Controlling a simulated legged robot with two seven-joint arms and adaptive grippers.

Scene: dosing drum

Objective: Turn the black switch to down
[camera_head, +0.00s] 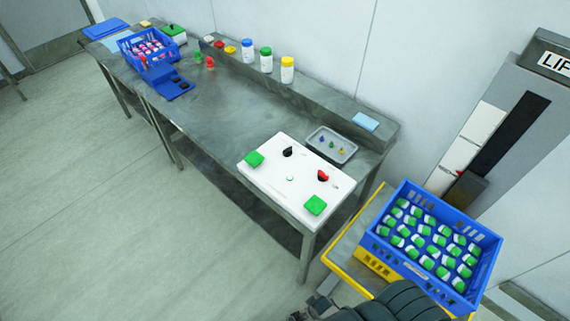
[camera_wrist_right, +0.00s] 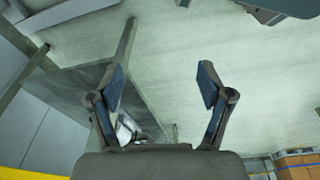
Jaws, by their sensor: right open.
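The black switch (camera_head: 288,151) is a small knob on the upper left part of a white panel (camera_head: 268,183), which lies at the near end of the steel table. A red switch (camera_head: 323,175) is to its right on the same panel. My right gripper shows in the right wrist view (camera_wrist_right: 161,88), with its two fingers spread and nothing between them. In the head view, my right arm comes in at the bottom, below the panel and well apart from the switch. The wrist view does not show the black switch clearly. My left gripper is not in view.
A blue crate (camera_head: 486,262) of green-and-white containers stands on a yellow-edged stand at right. Bottles line the back ledge. The table's middle is clear.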

